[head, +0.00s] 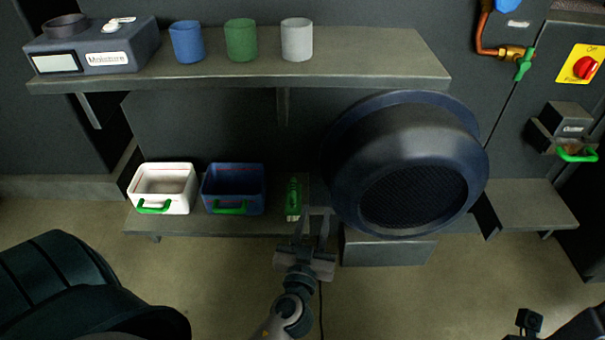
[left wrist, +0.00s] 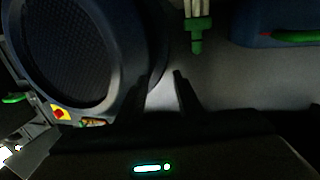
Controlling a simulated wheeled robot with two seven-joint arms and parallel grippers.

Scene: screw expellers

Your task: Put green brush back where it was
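The green brush (head: 293,192) is at the lower shelf, just right of the blue bin, with its pale bristle end toward me. Whether it lies flat on the shelf is hard to tell. It also shows at the top of the left wrist view (left wrist: 197,36), beyond the fingertips. My left gripper (head: 312,226) is open at the shelf's front edge, a little right of and nearer than the brush. Its two fingers (left wrist: 162,80) are apart with nothing between them in the left wrist view. My right gripper is not clearly in view.
A white bin (head: 135,192) and a blue bin (head: 207,197), both with green handles, stand on the lower shelf. A large dark drum (head: 400,130) with a mesh is close right of my left gripper. Blue, green and grey cups (head: 241,40) stand on the upper shelf.

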